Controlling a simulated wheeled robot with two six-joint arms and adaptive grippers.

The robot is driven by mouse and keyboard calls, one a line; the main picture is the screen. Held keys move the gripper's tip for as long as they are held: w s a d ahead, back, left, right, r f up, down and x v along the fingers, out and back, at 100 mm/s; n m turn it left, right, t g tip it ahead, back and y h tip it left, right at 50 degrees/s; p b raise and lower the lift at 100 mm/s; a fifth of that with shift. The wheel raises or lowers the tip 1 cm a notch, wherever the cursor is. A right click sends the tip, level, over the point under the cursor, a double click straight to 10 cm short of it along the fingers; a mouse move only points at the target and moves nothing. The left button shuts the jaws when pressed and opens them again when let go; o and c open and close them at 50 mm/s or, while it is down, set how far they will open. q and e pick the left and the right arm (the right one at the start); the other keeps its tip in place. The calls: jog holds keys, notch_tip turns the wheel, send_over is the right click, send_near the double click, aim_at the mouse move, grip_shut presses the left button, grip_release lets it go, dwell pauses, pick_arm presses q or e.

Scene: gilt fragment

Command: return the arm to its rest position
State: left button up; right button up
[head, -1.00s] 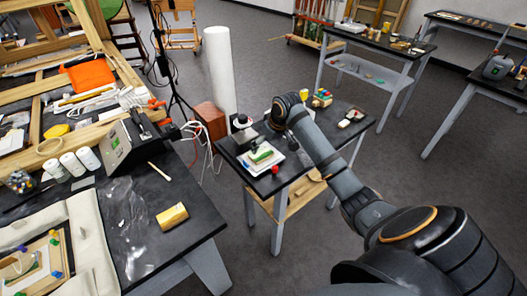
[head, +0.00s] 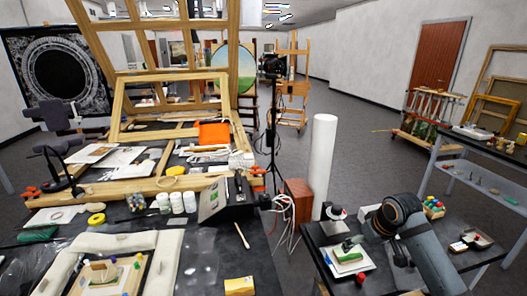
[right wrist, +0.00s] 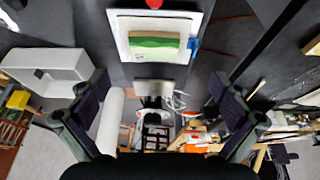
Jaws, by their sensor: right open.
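My right arm comes in from the lower right of the head view, its end over the small dark side table (head: 452,257). My right gripper (right wrist: 160,112) shows best in the right wrist view, its two fingers spread wide apart with nothing between them. In that view a white tray (right wrist: 121,40) with a green-topped block (right wrist: 155,41) lies beyond the fingertips, apart from them. The head view also shows the tray (head: 368,267) just left of my arm's end. My left gripper is in neither current view.
A gold block (head: 239,286) lies on the cluttered main bench (head: 215,262) at the bottom centre. A tall white roll (head: 322,165) and a brown box (head: 299,198) stand between the bench and the side table. A shelf table (head: 470,178) is at the right. Grey floor behind is open.

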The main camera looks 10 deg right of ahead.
jog(key=shift+n+g, duration=0.3)
jog(key=shift+n, duration=0.1)
jog(key=s+a+f, duration=0.4)
jog(key=f, duration=0.1)
jog(key=s+a+f, duration=0.2)
jog(key=f, duration=0.1)
jog(key=shift+s+a+f, duration=0.15)
jog(key=shift+a+f, duration=0.05)
jog(key=s+a+f+h, duration=0.1)
jog(key=s+a+f, duration=0.15)
jog(key=s, duration=0.55)
jog(key=s+a+f, duration=0.2)
jog(key=s+a, duration=0.1)
jog(key=s, duration=0.6)
jog(key=s+d+f+m+g, duration=0.1)
jog(key=s+f, duration=0.1)
jog(key=f, duration=1.2)
jog(key=s+d+f+g, duration=0.1)
jog(key=s+d+f, duration=0.1)
jog(key=f, duration=1.2)
jog(key=s+f, duration=1.4)
jog(key=s, duration=0.3)
jog(key=shift+d+f+m+g, duration=0.2)
jog(key=shift+d+m+g, duration=0.1)
